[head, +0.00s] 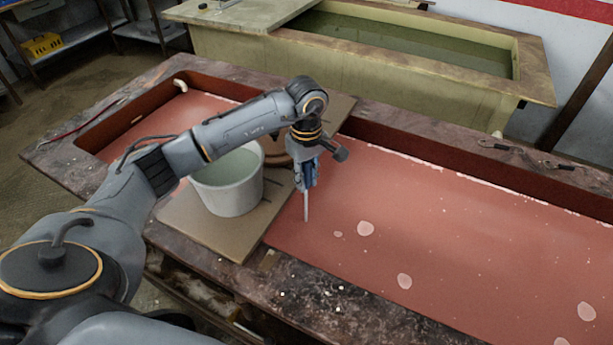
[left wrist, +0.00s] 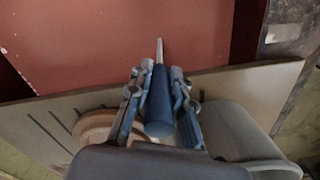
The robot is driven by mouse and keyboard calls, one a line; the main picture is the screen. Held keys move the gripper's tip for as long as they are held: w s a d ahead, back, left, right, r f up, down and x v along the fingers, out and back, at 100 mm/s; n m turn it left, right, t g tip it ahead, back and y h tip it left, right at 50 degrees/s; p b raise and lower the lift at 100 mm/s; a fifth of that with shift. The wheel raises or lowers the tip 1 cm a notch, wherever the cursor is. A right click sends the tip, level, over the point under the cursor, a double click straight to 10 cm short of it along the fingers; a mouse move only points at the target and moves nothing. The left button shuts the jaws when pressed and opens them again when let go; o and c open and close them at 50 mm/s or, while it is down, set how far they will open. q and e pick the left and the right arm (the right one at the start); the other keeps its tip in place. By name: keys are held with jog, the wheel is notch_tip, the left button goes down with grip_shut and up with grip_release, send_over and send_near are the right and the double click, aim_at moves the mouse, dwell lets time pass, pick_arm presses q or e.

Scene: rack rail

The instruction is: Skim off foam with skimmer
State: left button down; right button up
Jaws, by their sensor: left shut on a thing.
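My left gripper (head: 306,180) is shut on the blue handle of the skimmer (left wrist: 158,105) and holds it upright over the red tank. The skimmer's thin metal shaft (head: 306,208) points down towards the red liquid (head: 470,230). Its lower end is not clearly visible; I cannot tell whether it is below the surface. Pale foam patches (head: 366,229) float to the right of the gripper, with another (head: 404,281) nearer the front edge and one (head: 586,311) farther right. A white bucket (head: 230,195) stands left of the gripper. My right gripper is not in view.
A tan board (head: 237,243) lies across the tank and carries the bucket and a round brown object (left wrist: 92,125), partly hidden by my arm in the head view. The tank's stone rim (head: 330,305) surrounds the liquid. A second, greenish tank (head: 400,85) stands behind.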

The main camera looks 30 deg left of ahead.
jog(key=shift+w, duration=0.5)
pick_arm(q)
jog(key=shift+d, duration=0.1)
jog(key=shift+w+d+b, duration=2.3)
jog(key=shift+w+d, duration=0.6)
jog(key=shift+d, duration=3.4)
jog(key=s+d+b, duration=0.1)
jog(key=s+d, duration=0.8)
jog(key=d, duration=0.5)
jog(key=shift+s+d, duration=0.15)
jog(key=shift+d, duration=0.2)
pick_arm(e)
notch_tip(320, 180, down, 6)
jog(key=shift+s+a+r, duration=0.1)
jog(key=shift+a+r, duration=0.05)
pick_arm(q)
jog(key=shift+r, duration=0.1)
notch_tip(320, 180, up, 14)
jog(key=p, duration=0.6)
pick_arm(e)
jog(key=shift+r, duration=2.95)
